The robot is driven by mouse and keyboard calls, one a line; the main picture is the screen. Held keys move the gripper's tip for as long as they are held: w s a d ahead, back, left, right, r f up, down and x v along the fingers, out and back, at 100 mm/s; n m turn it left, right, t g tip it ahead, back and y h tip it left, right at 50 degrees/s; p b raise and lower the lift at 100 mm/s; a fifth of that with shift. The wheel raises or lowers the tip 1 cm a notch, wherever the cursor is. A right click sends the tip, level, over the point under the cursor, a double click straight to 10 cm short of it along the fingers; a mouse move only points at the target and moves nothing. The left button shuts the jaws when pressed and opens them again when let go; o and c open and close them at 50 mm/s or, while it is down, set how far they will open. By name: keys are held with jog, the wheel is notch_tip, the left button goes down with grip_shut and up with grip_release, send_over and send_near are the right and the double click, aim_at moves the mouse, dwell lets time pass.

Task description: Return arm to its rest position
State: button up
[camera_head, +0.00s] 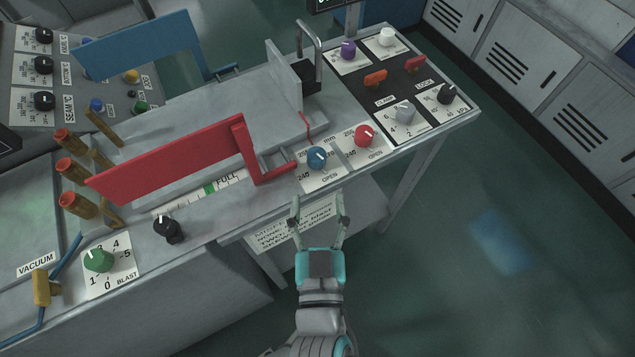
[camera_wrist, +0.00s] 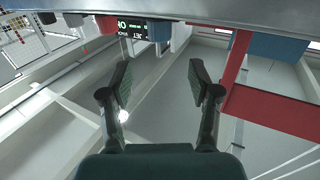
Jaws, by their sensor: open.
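My gripper (camera_head: 319,205) is open and empty in the head view, in front of the bench's front edge, close to the blue knob and the hanging sign. In the wrist view my gripper (camera_wrist: 160,80) has its two fingers spread apart with nothing between them. My arm comes up from the bottom of the head view. No finger visibly holds anything.
The bench (camera_head: 245,205) carries a red guard (camera_head: 170,160), a blue knob (camera_head: 317,158), a red knob (camera_head: 365,135), a black knob (camera_head: 168,228) and a green blast dial (camera_head: 98,260). A sign (camera_head: 280,232) hangs below its edge. Open floor (camera_head: 450,270) lies to the right.

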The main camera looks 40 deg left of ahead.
jog(key=shift+s+d, duration=0.4)
jog(key=shift+s, duration=0.1)
dwell(0.3)
